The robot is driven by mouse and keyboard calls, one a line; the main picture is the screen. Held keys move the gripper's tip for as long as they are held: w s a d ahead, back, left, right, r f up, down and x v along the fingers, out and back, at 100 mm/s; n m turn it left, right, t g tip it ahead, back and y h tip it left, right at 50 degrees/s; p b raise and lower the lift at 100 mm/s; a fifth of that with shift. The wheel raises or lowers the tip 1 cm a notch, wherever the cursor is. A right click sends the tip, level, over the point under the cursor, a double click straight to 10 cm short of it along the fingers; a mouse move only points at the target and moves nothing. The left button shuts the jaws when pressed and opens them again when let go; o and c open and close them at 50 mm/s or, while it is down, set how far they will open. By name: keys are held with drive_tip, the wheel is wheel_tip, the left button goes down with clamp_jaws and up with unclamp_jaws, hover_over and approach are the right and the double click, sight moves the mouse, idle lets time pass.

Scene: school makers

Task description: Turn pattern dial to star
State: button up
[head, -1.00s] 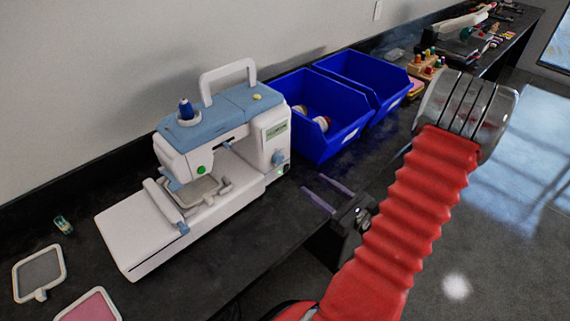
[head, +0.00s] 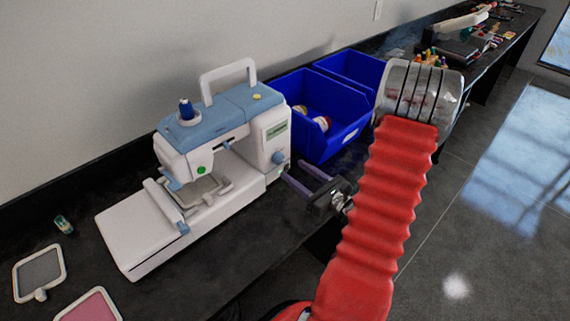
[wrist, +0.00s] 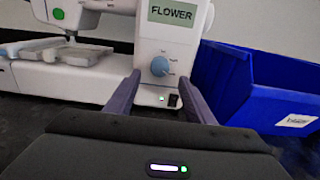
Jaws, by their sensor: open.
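The white and blue sewing machine (head: 222,133) stands on the dark counter. Its blue pattern dial (head: 278,158) is on the right end of the front face. In the wrist view the dial (wrist: 160,66) has small labels around it, too small to read fully, and a pale pointer mark toward the lower right. The display (wrist: 172,11) above it reads FLOWER. My gripper (head: 307,174) is open and empty, its two purple fingers pointing at the machine. In the wrist view the fingertips (wrist: 161,78) lie to either side of the dial, apart from it.
Two blue bins (head: 318,118) stand close to the right of the machine; the nearer holds thread spools. A power switch (wrist: 173,100) sits below the dial. Embroidery hoops (head: 40,270) lie at the left front. The counter's front edge runs under my gripper.

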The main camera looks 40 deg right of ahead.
sight(280, 161)
drive_tip(key=shift+w+a, duration=0.1)
drive_tip(key=shift+w, duration=2.8)
drive_tip(key=shift+c, duration=0.5)
drive_tip(key=c, duration=1)
drive_tip(key=shift+o, duration=0.2)
